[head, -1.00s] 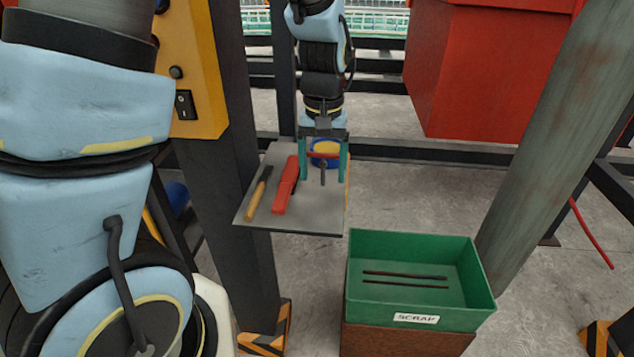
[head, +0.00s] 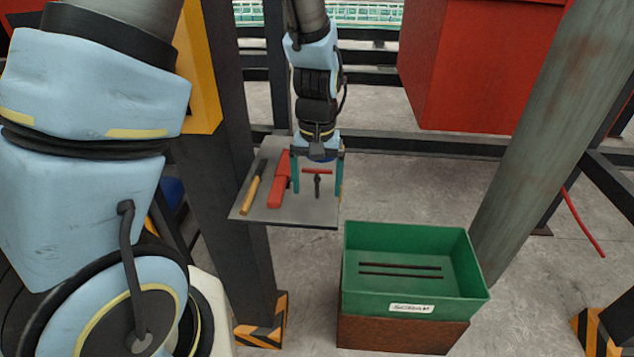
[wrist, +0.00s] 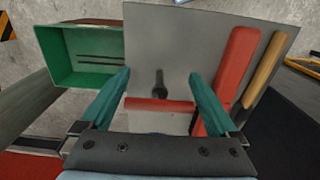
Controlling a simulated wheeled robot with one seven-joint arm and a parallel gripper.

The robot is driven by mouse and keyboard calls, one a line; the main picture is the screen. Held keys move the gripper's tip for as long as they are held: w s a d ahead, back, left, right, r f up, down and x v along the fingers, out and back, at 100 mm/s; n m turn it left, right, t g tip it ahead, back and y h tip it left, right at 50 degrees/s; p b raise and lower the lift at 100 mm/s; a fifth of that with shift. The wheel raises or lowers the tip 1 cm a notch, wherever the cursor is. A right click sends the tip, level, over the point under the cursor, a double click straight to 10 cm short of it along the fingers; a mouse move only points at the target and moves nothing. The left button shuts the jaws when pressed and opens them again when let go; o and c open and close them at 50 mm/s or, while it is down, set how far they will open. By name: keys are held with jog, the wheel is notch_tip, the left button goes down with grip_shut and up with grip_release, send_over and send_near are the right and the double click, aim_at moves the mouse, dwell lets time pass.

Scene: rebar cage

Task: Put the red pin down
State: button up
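The red pin (head: 317,171) has a red crossbar and a dark shank. It is over the right part of a grey tray (head: 292,215), with its shank toward the tray's front edge; it looks lowered onto the tray, though exact contact is hard to see. In the wrist view, the pin (wrist: 160,104) lies crosswise between the two teal fingers. My gripper (head: 317,188) points down around it, with a small gap showing between each crossbar end and finger. It is open, and the fingers stand either side of the pin.
A red-handled tool (head: 279,180) and a wooden-handled tool (head: 253,188) lie on the tray left of the pin. A green scrap bin (head: 412,292) with two dark rods stands below right. A dark post (head: 243,110) and a slanted grey pole (head: 540,130) flank the area.

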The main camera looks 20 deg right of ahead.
aim_at(317, 170)
jog(key=shift+o, duration=0.2)
notch_tip(317, 170, up, 12)
jog(key=shift+r+b, duration=0.15)
jog(key=shift+b, duration=0.35)
jog(key=shift+s, duration=0.1)
dwell(0.3)
